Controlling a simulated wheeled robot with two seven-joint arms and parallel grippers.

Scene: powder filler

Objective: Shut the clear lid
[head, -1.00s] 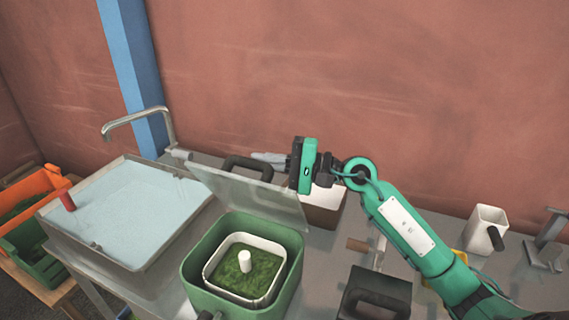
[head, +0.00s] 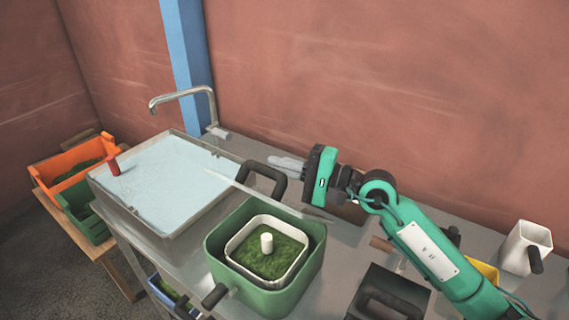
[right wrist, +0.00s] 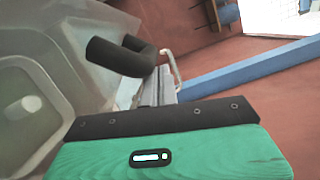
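The clear lid (head: 240,191) stands raised at the back of the green box (head: 225,247) in the head view, seen almost edge-on. Its black handle (head: 265,180) sticks up behind it. In the box is a pale-rimmed tray of green powder (head: 267,252) with a white post. My right gripper (head: 277,161) is just behind the handle, its grey fingers together and pointing left, with nothing between them that I can see. The right wrist view shows the fingers (right wrist: 158,88) close beside the handle (right wrist: 122,56) and the lid (right wrist: 85,95); contact is unclear. My left gripper is out of view.
A sink basin (head: 112,195) with a faucet (head: 183,95) lies to the left. A black-handled dark block (head: 388,292) and a white jug (head: 526,248) stand to the right. Orange (head: 75,157) and green crates are at far left.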

